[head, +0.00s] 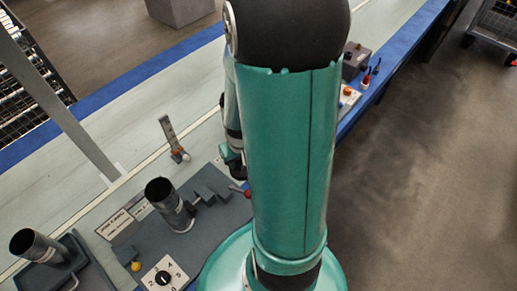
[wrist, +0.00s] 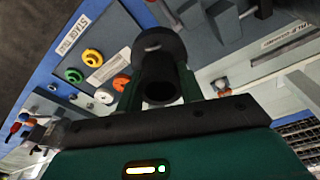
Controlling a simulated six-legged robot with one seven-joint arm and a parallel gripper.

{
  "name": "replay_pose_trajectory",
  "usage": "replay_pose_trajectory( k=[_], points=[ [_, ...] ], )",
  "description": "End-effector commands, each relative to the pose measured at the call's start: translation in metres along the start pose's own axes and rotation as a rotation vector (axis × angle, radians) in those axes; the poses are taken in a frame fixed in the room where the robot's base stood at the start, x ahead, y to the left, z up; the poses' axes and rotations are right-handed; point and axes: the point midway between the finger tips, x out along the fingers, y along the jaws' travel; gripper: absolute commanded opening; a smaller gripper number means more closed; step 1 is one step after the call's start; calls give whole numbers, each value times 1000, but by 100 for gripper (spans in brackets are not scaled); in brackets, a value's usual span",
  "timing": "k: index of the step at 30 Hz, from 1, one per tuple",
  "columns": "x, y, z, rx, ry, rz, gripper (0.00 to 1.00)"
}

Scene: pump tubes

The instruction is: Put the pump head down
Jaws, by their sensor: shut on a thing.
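In the wrist view my gripper (wrist: 160,92) has its two green fingers on either side of a dark, round piece, which I take to be the pump head (wrist: 158,62). It is shut on this piece. The piece has a wide rim at its far end and a dark opening facing the camera. In the head view my green arm hides the gripper's fingers and the held piece. Two dark tubes show there: one tube (head: 166,196) on the grey board and another tube (head: 38,246) in a holder at the lower left.
A grey board (head: 225,213) carries blocks, labels and a numbered dial (head: 165,276). A small upright bracket (head: 171,137) stands behind it. A dark box (head: 355,60) stands at the upper right.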

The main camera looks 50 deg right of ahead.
Motion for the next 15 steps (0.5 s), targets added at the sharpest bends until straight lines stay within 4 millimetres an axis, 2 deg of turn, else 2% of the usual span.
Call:
replay_pose_trajectory(
  k=[10, 15],
  points=[
    [41, 31, -57, 2, -1, 0, 10],
    [69, 43, -73, 3, -1, 0, 10]
  ],
)
